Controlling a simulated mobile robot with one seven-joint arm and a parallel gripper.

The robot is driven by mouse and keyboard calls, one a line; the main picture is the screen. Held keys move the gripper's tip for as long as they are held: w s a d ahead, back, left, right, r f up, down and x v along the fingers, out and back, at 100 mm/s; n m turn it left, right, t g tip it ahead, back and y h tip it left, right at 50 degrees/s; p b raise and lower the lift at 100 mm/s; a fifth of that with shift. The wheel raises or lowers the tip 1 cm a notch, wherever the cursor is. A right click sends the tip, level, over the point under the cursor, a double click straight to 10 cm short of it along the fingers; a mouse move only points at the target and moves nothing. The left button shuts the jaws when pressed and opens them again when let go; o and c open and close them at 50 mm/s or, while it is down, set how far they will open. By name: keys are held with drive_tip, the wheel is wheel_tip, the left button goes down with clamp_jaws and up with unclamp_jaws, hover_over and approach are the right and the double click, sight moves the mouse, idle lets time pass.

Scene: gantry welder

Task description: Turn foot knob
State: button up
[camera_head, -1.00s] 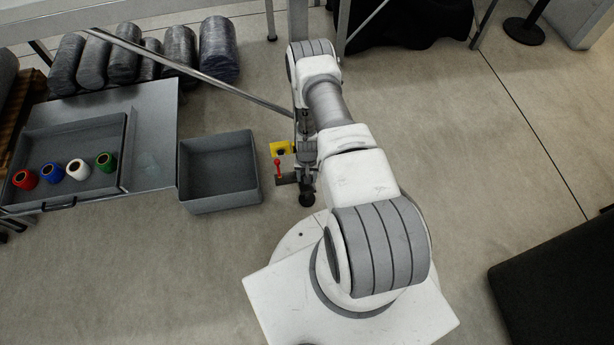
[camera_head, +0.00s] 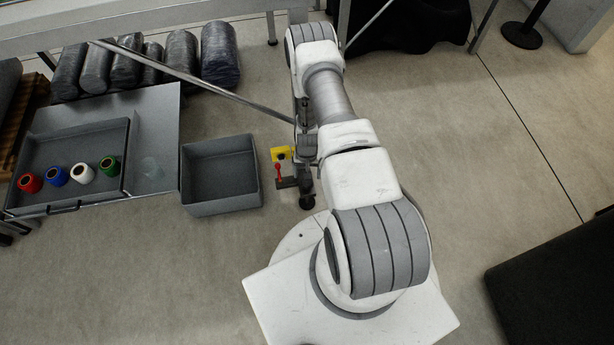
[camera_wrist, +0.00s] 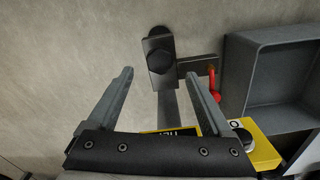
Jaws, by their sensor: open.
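In the wrist view a dark round knob (camera_wrist: 160,62) sits on a grey metal bracket (camera_wrist: 158,42) at the end of a post, with a black foot behind it. My gripper (camera_wrist: 158,74) is open and empty. Its two fingers stand left and right of the post, with the knob in line with the gap between them; I cannot tell how far beyond the tips it is. No contact shows. In the head view the dark foot (camera_head: 307,202) shows at the lower end of the post, left of my arm; my arm hides much of the post.
A red lever (camera_head: 279,170) and a yellow block (camera_head: 281,153) are close left of the post. A grey open bin (camera_head: 222,207) stands left of them on the floor. A drawer (camera_head: 122,160) with several coloured spools is farther left.

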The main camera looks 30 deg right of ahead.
sight(307, 183)
wheel_tip(307, 183, up, 12)
drive_tip(key=p, duration=0.3)
drive_tip(key=shift+f, duration=0.25)
drive_tip(key=shift+s, duration=0.1)
